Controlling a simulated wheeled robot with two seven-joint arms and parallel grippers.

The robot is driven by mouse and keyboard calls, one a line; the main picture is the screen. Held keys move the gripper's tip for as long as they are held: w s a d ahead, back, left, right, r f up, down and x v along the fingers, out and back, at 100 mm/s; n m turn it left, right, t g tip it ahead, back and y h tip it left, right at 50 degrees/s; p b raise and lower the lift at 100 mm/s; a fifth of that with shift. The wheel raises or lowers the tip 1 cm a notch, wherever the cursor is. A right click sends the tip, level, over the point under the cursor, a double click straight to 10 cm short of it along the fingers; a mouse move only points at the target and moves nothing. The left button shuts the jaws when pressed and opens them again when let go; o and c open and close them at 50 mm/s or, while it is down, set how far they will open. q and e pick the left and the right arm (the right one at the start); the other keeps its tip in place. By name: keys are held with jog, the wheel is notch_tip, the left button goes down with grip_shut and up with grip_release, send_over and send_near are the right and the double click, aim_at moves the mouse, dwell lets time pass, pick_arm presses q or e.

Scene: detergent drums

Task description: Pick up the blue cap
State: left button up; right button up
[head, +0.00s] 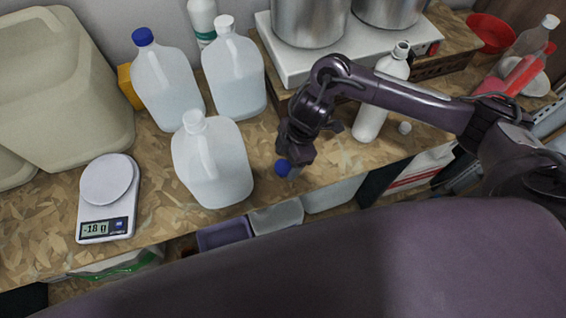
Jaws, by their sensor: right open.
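A small blue cap (282,168) lies on the wood-chip worktop near its front edge, right of the front white-capped jug. My right gripper (291,165) points down at the cap, with its jaws open. The fingers are very close to the cap and hide part of it; I cannot tell whether they touch it. Another blue cap (143,37) sits on the neck of a translucent jug (168,85) at the back left. My left gripper is not in view.
Two white-capped jugs (213,165) (234,75) stand left of my right gripper. An open white bottle (378,105) stands to its right, beside a loose white cap (405,127). A scale (108,199) is at left. Steel pots (310,22) stand behind on a white hotplate. Bins sit below the front edge.

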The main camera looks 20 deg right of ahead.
aim_at(283, 168)
jog(key=shift+x, duration=1.15)
jog(key=shift+w+f, duration=0.25)
jog(key=c, duration=1)
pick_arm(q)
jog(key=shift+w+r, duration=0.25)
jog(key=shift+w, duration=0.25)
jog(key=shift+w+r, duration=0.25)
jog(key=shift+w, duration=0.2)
pick_arm(e)
jog(key=shift+c, duration=0.2)
jog(key=shift+r, duration=0.15)
